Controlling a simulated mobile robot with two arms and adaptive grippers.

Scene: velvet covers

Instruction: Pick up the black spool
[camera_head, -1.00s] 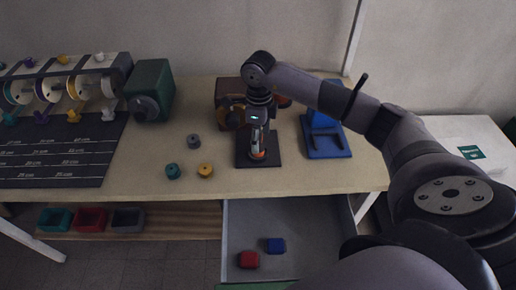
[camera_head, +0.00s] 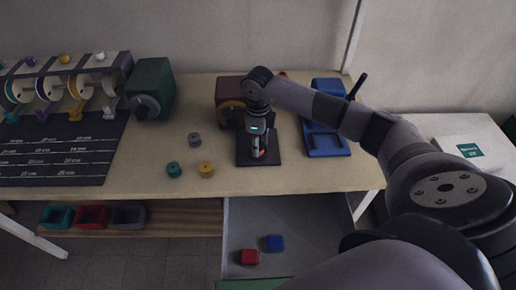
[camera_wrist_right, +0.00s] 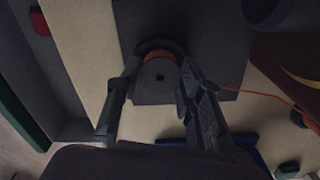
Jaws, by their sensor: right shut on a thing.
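The black spool (camera_wrist_right: 158,74) is a dark disc with a centre hole and an orange band, seen in the right wrist view between the two fingers. My right gripper (camera_head: 260,151) is shut on it, pointing down over the dark square pad (camera_head: 272,158) on the table. In the head view the fingers hide most of the spool, and a little orange shows beside them. I cannot tell whether the spool touches the pad. A thin orange line (camera_wrist_right: 258,94) runs off to the right in the wrist view. My left gripper is not in view.
Grey (camera_head: 194,139), teal (camera_head: 174,169) and yellow (camera_head: 206,169) small pieces lie left of the pad. A brown box (camera_head: 229,91) stands behind; a blue stand (camera_head: 328,143) is at the right. An open drawer (camera_head: 240,220) below holds red and blue blocks.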

